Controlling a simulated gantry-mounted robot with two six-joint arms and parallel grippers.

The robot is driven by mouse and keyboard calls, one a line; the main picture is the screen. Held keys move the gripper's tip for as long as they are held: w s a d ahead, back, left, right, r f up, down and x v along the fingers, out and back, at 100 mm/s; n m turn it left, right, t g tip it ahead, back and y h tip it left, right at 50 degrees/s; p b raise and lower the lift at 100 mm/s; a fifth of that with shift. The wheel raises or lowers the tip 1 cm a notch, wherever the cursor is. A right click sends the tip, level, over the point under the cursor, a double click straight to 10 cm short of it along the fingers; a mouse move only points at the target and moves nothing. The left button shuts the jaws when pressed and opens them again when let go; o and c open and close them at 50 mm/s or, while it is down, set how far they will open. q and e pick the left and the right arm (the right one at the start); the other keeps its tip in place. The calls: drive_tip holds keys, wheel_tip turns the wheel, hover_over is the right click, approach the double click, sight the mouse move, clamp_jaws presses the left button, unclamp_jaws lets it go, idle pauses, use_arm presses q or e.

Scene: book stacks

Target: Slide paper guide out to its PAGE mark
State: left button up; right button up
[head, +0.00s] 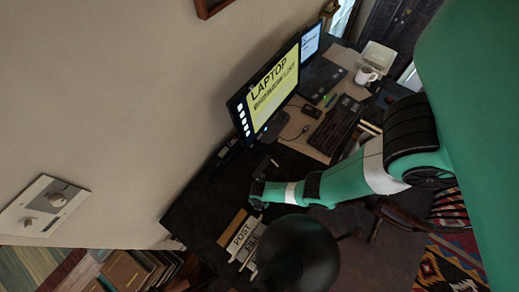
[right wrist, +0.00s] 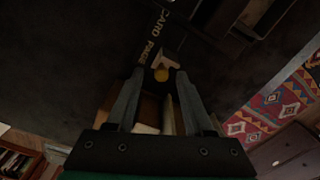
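In the right wrist view, a dark surface carries the yellow marks CARD and PAGE (right wrist: 153,52). My right gripper (right wrist: 160,84) is open, with a gap on both sides of the knob and no clear contact. In the head view my right gripper's end (head: 260,178) is over the dark desk. My left gripper is not in view.
The dark desk (head: 190,208) carries a monitor (head: 270,88), a keyboard (head: 335,125), a white mug (head: 366,75) and POST (head: 241,234) and FILE signs. A dark rounded shape (head: 298,255) blocks the lower middle. A patterned rug (right wrist: 275,105) lies beyond the desk.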

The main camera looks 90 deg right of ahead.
wheel_tip(320, 180, up, 12)
drive_tip(key=p, duration=1)
drive_tip(key=shift+f+p, duration=0.25)
drive_tip(key=shift+p, duration=0.1)
